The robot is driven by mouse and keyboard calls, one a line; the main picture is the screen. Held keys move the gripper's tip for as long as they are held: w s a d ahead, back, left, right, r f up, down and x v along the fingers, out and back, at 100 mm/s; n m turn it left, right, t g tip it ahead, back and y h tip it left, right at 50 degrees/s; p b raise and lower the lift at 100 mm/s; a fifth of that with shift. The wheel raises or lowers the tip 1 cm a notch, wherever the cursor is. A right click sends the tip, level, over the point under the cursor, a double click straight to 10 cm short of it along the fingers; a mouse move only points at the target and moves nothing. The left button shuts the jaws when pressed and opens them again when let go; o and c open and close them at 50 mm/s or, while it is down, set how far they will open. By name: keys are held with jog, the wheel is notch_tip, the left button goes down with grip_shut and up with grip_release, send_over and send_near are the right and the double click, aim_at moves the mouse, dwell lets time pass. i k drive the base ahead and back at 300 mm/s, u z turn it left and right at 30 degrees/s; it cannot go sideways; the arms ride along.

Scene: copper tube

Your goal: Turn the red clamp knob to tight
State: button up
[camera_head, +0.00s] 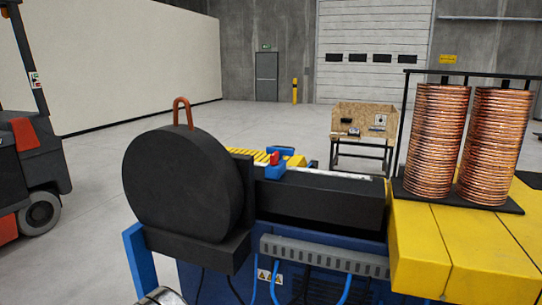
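A small red part, which looks like the clamp knob (274,158), stands by a blue block (276,172) on top of the machine, right of the big black disc (183,185). It is small here, and whether it is tight or loose cannot be told. A bent copper tube (182,103) stands up in a loop at the top of the disc; the rest of it is hidden.
The machine's black housing (320,200) and grey cable duct (325,258) lie right of the disc. Copper coils (436,140) stand on a black rack above yellow covers (480,245). A wooden bin (365,115) stands behind. A forklift (30,150) is at left; the floor between is clear.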

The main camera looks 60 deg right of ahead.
aim_at(274, 157)
jog(key=z, duration=0.05)
jog(key=i, duration=1)
